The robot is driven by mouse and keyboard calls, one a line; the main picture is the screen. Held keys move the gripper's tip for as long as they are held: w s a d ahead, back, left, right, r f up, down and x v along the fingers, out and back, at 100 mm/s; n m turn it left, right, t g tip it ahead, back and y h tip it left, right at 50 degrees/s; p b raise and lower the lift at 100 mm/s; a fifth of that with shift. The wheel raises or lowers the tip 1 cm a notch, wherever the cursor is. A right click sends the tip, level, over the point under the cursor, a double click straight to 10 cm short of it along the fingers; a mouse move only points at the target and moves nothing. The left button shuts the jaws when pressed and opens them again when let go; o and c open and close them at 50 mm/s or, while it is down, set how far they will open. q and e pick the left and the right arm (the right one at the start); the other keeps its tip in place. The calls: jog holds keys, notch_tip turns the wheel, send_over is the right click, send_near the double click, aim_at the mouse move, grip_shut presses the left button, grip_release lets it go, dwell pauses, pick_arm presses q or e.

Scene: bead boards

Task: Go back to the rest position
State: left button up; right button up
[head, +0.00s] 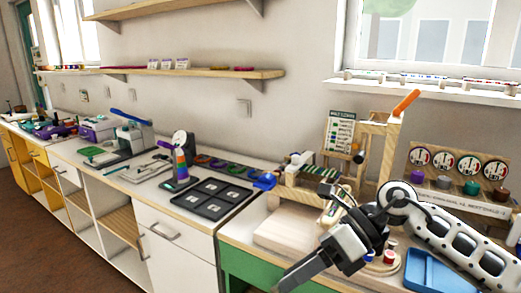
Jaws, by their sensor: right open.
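My right arm (455,235) comes in from the right edge, with a white perforated link bent at a round joint. My right gripper (330,202) is dark and open, with nothing seen between its fingers. It is in front of the wooden rack on the right-hand bench and appears above the pale wooden board (283,233). The arm hides part of the bench and some small red and white pieces (389,256). My left gripper does not show clearly in this view.
A wooden stand with an orange-tipped bar (405,103) rises behind my arm. A blue tray (432,272) lies beneath my right forearm. A rack with several colored knobs (455,180) stands at right. A black compartment tray (212,198) lies on the white counter at left.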

jog(key=s+a+r+m+t+y, duration=0.1)
jog(key=s+a+r+m+y, duration=0.15)
jog(key=a+m+y, duration=0.35)
jog(key=d+f+m+t+h, duration=0.3)
jog(key=f+m+t, duration=0.25)
jog(key=m, duration=0.45)
jog(key=w+d+f+m+t+h, duration=0.1)
jog(key=d+f+m+t+h, duration=0.25)
jog(key=m+t, duration=0.55)
jog(key=d+f+m+t+h, duration=0.35)
jog(key=f+m, duration=0.25)
jog(key=m, duration=0.6)
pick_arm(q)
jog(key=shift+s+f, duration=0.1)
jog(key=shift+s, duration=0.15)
pick_arm(e)
jog(key=s+d+f+m+g+h, duration=0.4)
jog(key=s+f+m, duration=0.4)
jog(key=s+f, duration=0.4)
notch_tip(320, 180, down, 2)
jog(key=shift+d+f+g, duration=0.1)
jog(key=shift+d+g, duration=0.1)
jog(key=shift+g, duration=0.7)
